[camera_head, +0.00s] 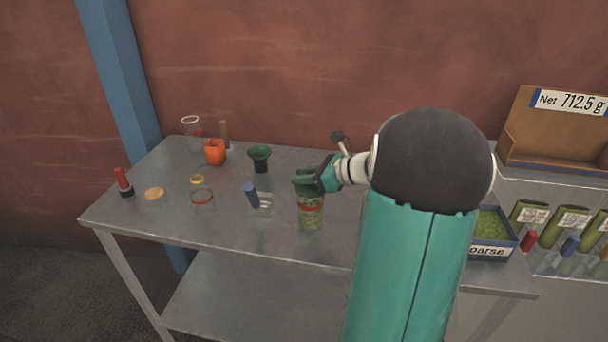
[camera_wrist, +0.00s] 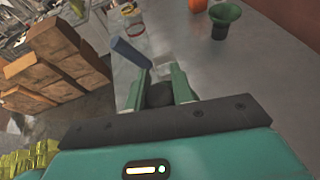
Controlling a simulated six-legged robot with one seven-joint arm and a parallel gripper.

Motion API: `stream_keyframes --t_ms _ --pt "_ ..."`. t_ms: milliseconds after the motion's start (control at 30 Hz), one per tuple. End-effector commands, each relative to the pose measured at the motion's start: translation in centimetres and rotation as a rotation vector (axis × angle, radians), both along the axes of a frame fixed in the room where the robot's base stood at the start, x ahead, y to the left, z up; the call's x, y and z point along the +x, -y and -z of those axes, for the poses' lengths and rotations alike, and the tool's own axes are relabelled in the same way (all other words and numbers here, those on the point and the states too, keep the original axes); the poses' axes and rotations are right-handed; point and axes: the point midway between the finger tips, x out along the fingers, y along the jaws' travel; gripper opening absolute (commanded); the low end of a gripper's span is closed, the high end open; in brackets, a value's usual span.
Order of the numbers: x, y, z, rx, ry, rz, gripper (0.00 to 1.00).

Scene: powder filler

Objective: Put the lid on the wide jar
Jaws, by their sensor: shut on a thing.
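A clear jar with green contents and a red band (camera_head: 311,212) stands upright near the table's front edge. My gripper (camera_head: 306,179) is at its mouth, fingers pointing left. In the wrist view my gripper (camera_wrist: 159,88) is shut on a dark rounded thing (camera_wrist: 158,96), mostly hidden by the fingers and palm. I cannot tell if this is the lid, or if it touches the jar's rim. An empty clear jar with a red band (camera_head: 201,198) stands further left. A flat tan disc (camera_head: 154,193) lies near the left edge.
A blue-handled scoop (camera_head: 251,195) and a dark green funnel (camera_head: 259,155) stand left of my gripper. A labelled tray (camera_head: 490,252) is at right.

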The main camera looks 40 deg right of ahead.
Motion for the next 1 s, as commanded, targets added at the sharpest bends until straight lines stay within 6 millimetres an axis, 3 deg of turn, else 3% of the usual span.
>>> stream_keyframes --t_ms 267,300,433,767,1000 --pt "0.0 0.0 0.0 0.000 0.000 0.000 0.02" --pt "0.0 0.0 0.0 0.000 0.000 0.000 0.26" --pt "0.0 0.0 0.0 0.000 0.000 0.000 0.49" --pt "-0.2 0.1 -0.1 0.000 0.000 0.001 0.49" --pt "-2.9 1.5 -1.4 -0.003 0.001 0.004 0.49"
